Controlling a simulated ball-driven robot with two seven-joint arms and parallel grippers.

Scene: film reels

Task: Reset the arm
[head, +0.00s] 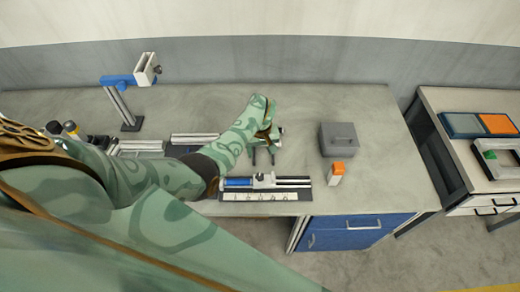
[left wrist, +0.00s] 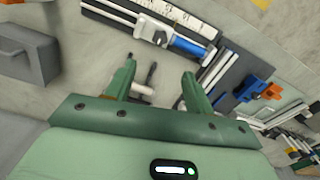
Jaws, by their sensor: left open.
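My left arm reaches in from the left across the grey workbench (head: 365,108). My left gripper (head: 263,155) is open above the middle of the bench, behind the rail device (head: 292,183) with its blue and white slider. In the left wrist view the two green fingers of the gripper (left wrist: 158,70) are spread apart. A small white and dark part (left wrist: 142,90) shows between them, not clearly held. The rail device (left wrist: 150,28) lies beyond the fingertips there. My right gripper is not in view.
A grey lidded box (head: 340,140) and an orange-capped white bottle (head: 335,175) stand right of the gripper. A stand with a blue arm (head: 122,100) is at the back left. More rails (head: 195,139) lie partly behind my arm. The bench's back right is clear.

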